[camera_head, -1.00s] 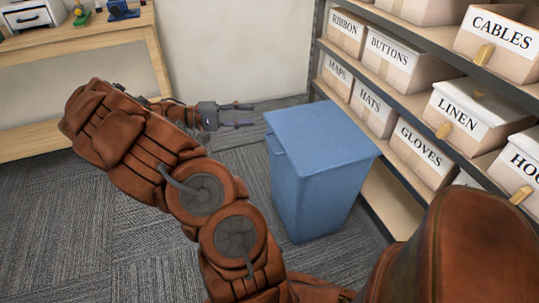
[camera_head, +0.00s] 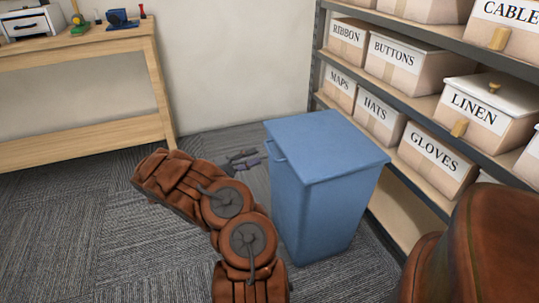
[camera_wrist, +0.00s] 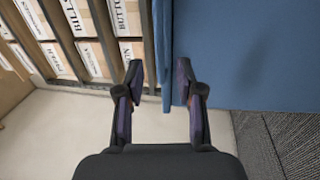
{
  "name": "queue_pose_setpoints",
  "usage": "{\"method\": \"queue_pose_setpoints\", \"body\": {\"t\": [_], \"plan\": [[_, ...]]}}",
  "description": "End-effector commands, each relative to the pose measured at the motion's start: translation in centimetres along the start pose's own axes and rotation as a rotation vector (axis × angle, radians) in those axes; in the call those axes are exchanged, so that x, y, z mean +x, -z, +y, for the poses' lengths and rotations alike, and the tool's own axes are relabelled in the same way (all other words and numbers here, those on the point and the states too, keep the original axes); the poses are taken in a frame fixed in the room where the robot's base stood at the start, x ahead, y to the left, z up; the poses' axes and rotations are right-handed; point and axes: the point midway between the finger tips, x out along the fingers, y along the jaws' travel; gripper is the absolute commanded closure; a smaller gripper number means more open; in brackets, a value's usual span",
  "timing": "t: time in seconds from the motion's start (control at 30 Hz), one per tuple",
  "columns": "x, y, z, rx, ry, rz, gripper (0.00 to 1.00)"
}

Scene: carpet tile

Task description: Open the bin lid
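The blue bin (camera_head: 318,215) stands upright on the carpet beside the shelves. Its flat blue lid (camera_head: 325,145) is closed, with a small handle (camera_head: 276,150) on its left edge. I cannot tell whether either finger touches the bin.
A shelf unit (camera_head: 405,105) with labelled boxes stands close to the bin's right. A wooden table (camera_head: 90,45) with small items is at the back left. The carpet (camera_head: 60,220) at the left is clear.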

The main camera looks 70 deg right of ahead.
Motion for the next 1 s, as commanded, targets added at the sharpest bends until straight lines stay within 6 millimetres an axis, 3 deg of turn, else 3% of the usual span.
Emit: {"method": "queue_pose_setpoints", "body": {"t": [0.43, 0.83, 1.0], "plan": [[5.8, -0.1, 0.0, 0.001, 0.000, -0.003, 0.63], [6.5, -0.1, 0.0, -0.001, 0.002, 0.000, 0.63], [6.5, -0.1, 0.0, -0.001, 0.002, 0.000, 0.81]]}}
